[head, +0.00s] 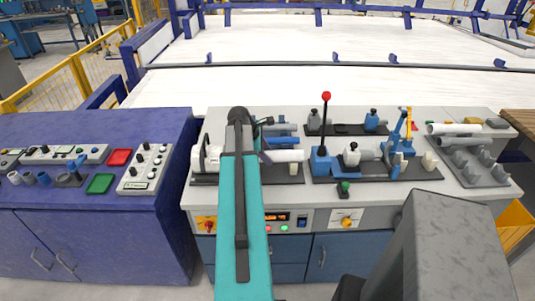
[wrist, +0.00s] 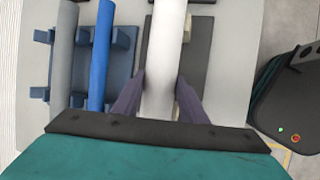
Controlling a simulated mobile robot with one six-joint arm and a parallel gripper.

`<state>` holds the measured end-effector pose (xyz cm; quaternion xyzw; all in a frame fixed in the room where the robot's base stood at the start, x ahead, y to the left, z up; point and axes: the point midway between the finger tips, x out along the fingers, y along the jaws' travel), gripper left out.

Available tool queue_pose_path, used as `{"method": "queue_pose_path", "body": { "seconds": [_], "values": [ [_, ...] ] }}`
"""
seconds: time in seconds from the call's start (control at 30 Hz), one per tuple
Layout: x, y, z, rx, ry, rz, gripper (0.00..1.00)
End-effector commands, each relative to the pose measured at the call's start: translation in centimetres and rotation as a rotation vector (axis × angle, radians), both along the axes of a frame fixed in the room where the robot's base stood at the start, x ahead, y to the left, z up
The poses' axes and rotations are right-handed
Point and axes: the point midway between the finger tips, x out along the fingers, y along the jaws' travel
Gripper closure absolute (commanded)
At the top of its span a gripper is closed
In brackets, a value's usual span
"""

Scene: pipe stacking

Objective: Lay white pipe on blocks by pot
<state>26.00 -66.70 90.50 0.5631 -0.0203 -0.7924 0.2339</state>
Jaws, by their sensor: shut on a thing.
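The white pipe (head: 288,156) lies level at the left workstation, and its left part is hidden behind my arm in the head view. In the wrist view the white pipe (wrist: 166,45) runs between my two fingers. My gripper (wrist: 161,82) is shut on it, with one dark finger on each side. A blue pipe (wrist: 101,50) rests on blue blocks (wrist: 121,40) to the left, beside a grey pipe (wrist: 63,50). A small cream piece (head: 293,168) stands near the white pipe. I cannot tell which thing is the pot.
A dark tray (wrist: 194,55) lies under the white pipe. Blue fixtures (head: 320,163) and a red-knobbed lever (head: 326,97) stand to the right. A grey rack (head: 478,170) and several pipes are at the far right. A blue cabinet (head: 90,220) stands left across a gap.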

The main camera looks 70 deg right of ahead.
Motion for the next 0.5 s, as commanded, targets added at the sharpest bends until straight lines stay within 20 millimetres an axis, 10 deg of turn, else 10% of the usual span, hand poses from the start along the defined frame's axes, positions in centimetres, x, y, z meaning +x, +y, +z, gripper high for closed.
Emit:
{"method": "queue_pose_path", "body": {
  "seconds": [0.27, 0.3, 0.5],
  "values": [
    [-0.04, -0.03, -0.02, 0.000, 0.000, -0.001, 0.87],
    [-0.05, -0.04, -0.01, 0.000, 0.000, -0.001, 0.58],
    [-0.08, -0.04, -0.02, 0.000, 0.000, -0.001, 0.40]
  ]
}}
